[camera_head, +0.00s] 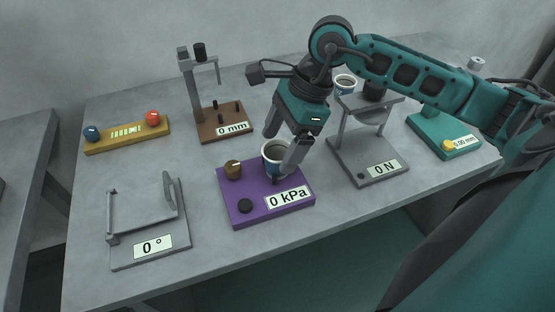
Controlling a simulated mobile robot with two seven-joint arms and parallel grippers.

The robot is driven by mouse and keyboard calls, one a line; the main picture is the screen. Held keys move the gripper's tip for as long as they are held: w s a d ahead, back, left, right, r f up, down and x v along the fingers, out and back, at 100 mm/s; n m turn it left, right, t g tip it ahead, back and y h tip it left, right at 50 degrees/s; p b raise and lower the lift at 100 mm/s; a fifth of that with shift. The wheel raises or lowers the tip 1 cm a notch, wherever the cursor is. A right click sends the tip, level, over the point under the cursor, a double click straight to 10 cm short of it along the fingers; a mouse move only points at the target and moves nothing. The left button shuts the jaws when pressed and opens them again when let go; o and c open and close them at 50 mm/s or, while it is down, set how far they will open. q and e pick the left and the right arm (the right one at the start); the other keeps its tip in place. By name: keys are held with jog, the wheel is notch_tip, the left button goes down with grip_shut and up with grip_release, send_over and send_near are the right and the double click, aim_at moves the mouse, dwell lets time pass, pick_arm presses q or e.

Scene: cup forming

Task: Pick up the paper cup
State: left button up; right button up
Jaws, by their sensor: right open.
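A white and blue paper cup (274,156) with dark contents or interior stands on the purple device (247,209) labelled 0 kPa. My right gripper (279,160) points down at it, its two fingers open, one on the cup's left side and one in front at its right. Whether a finger touches the cup cannot be told. The right finger hides part of the cup. A second similar cup (345,82) stands farther back, behind the grey 0 N device. My left gripper is not in view.
A grey 0 N device (366,166) stands right of the purple one, a brown 0 mm stand (222,127) behind it. A yellow bar (126,135), a grey hinged 0° device (150,240) and a teal device (445,137) stand farther out. The front table strip is clear.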

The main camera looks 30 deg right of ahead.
jog(key=shift+x, duration=1.05)
jog(key=c, duration=1)
jog(key=shift+r, duration=0.15)
